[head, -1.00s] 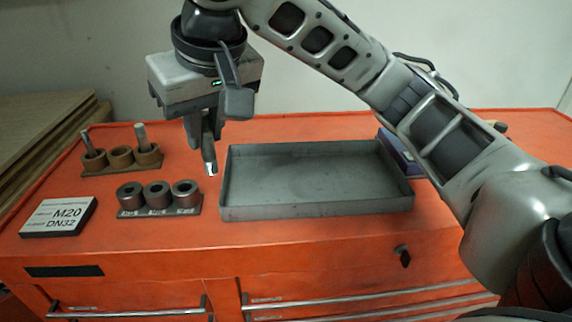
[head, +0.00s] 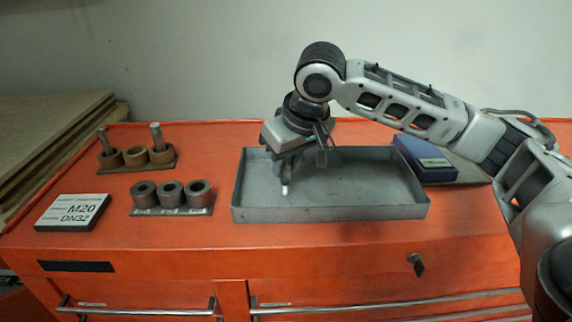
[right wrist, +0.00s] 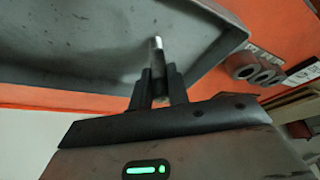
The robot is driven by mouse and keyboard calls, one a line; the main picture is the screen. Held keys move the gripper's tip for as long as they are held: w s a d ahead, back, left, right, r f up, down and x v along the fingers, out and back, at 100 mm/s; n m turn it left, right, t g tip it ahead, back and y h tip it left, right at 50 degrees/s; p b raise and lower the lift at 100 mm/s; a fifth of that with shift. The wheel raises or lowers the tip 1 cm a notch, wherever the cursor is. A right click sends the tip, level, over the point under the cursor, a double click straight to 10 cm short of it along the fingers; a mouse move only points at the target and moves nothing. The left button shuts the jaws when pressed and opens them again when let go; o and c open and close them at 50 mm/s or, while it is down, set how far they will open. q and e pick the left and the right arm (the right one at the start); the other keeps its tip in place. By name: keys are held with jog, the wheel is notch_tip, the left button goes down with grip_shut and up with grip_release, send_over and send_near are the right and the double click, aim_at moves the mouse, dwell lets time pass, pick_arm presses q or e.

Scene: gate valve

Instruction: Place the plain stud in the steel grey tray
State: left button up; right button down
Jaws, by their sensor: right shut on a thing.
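The steel grey tray (head: 390,211) is a shallow, empty-looking box on the orange cabinet top. My right gripper (head: 285,180) is over the left part of the tray, pointing down. It is shut on the plain stud (head: 285,189), a short bright metal pin whose end sticks out below the fingertips. In the right wrist view the stud (right wrist: 157,44) stands between the fingers (right wrist: 159,85), with the grey tray floor (right wrist: 90,45) behind it. I cannot tell whether the stud touches the tray floor. My left gripper is not in view.
A wooden rack (head: 125,168) at the back left holds two upright studs; its middle cup looks empty. A row of three collars (head: 171,212) stands left of the tray. An M20 DN32 sign (head: 72,212) lies at left. A blue box (head: 424,160) sits behind the tray's right end.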

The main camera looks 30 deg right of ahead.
jog(key=shift+f, duration=0.25)
jog(key=shift+f, duration=0.1)
jog(key=c, duration=1.4)
grip_release()
jog(key=shift+o, duration=0.3)
jog(key=shift+r, duration=0.35)
jog(key=p+v, duration=0.1)
jog(key=v, duration=1)
jog(key=shift+s+r, duration=0.2)
jog(key=shift+s, duration=0.05)
